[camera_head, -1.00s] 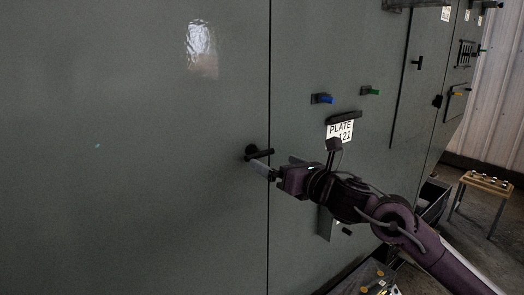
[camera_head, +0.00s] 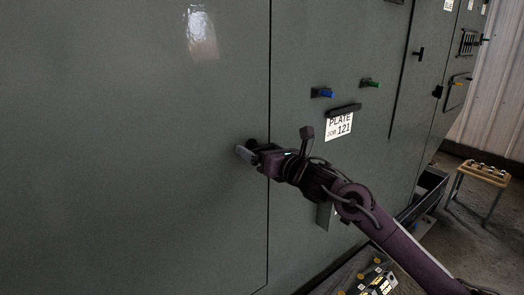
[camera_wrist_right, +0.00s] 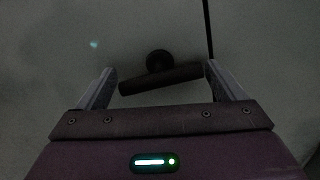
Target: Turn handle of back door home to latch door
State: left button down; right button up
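The back door (camera_head: 130,150) is a large grey-green panel, flush with the cabinet face along a dark vertical seam. Its black handle (camera_head: 251,143) sits near the seam, mostly hidden by my right gripper in the head view. In the right wrist view the handle (camera_wrist_right: 160,78) is a bar on a round hub, lying nearly level with its right end slightly higher. My right gripper (camera_wrist_right: 161,82) is open, with one finger beyond each end of the bar. In the head view my right gripper (camera_head: 246,155) is right at the handle. My left gripper is not in view.
Right of the seam are a blue knob (camera_head: 323,93), a green knob (camera_head: 370,84) and a label plate (camera_head: 339,126). A small wooden stool (camera_head: 484,172) stands at the far right. A tray with yellow-topped parts (camera_head: 372,280) is at the bottom.

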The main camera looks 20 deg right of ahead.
jog(key=shift+c, duration=0.5)
jog(key=shift+f+m, duration=0.1)
jog(key=shift+m, duration=0.3)
jog(key=shift+m+b, duration=0.3)
jog(key=shift+b, duration=0.1)
jog(key=shift+m+b, duration=0.45)
jog(key=shift+m, duration=0.75)
jog(key=m, duration=0.4)
jog(key=shift+b, duration=0.35)
jog(key=m, duration=0.5)
jog(key=m+p, duration=0.1)
jog(key=m, duration=0.4)
